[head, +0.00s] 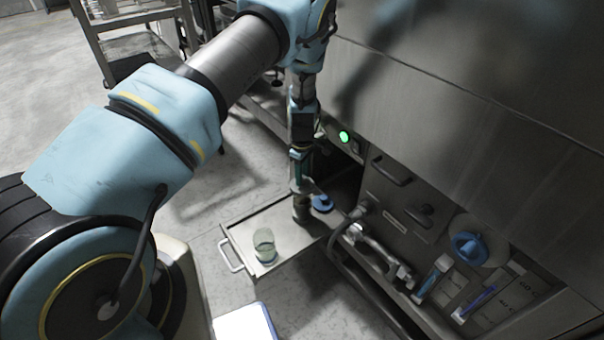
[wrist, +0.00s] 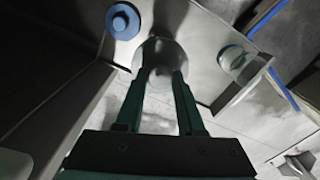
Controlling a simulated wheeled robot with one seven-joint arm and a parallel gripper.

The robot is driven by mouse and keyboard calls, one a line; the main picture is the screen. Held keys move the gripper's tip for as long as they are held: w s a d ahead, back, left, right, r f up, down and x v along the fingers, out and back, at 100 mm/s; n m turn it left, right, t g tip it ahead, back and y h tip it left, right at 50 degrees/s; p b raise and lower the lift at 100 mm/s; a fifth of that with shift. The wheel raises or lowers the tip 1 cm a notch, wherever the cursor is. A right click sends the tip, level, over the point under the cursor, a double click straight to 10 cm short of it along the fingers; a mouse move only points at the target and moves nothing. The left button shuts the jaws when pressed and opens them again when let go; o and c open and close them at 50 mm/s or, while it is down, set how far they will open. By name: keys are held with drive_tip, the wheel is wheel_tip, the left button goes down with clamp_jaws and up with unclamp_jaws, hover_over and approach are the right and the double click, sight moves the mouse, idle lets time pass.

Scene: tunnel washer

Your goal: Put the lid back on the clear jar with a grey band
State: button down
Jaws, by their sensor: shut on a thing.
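A clear jar (head: 264,246) stands open-topped on a metal tray or pulled-out drawer (head: 243,228), near its front left corner. In the wrist view the jar (wrist: 236,63) is right of the fingers. My gripper (head: 302,194) points down over the tray, behind and right of the jar. It is shut on a grey round piece (head: 302,212), also between the fingertips in the wrist view (wrist: 168,52). The fingers partly hide it; I cannot tell if it touches the tray. A blue round lid with a knob (head: 322,203) lies just right of it, also in the wrist view (wrist: 122,20).
The washer's steel front (head: 470,120) rises close on the right of my arm. Several fittings and a blue-capped container (head: 469,248) are low on the right. A drawer handle (head: 230,256) sticks out at the tray's front. A cart (head: 130,42) stands at the back left.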

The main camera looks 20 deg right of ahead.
drive_tip(key=shift+f+b, duration=1.55)
drive_tip(key=shift+f, duration=1.05)
drive_tip(key=shift+f+b, duration=0.15)
drive_tip(key=shift+b, duration=0.15)
idle(0.4)
unclamp_jaws()
idle(0.6)
drive_tip(key=shift+r+p, duration=2.25)
drive_tip(key=shift+r, duration=1.3)
